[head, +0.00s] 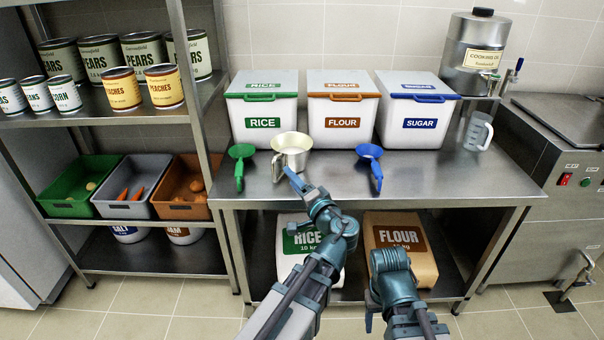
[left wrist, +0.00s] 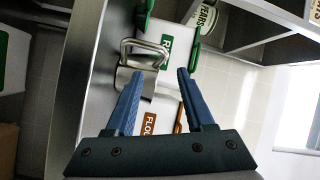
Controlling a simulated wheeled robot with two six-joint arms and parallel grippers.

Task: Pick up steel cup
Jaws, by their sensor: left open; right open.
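The steel cup (head: 292,150) stands on the steel counter between the green scoop and the blue scoop, with its handle toward the front left. My left gripper (head: 293,178) is open and empty, just in front of the cup at its handle side. In the left wrist view the cup (left wrist: 126,80) and its looped handle lie beyond the left fingertip, left of the middle of the open jaws (left wrist: 160,74). My right gripper (head: 371,305) is low in front of the counter, mostly hidden by its own arm, with a blue finger showing.
A green scoop (head: 240,165) and a blue scoop (head: 371,165) flank the cup. The rice bin (head: 262,108), flour bin (head: 342,108) and sugar bin (head: 418,110) stand behind. A clear jug (head: 478,132) is at right. The counter's right front (head: 460,180) is bare.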

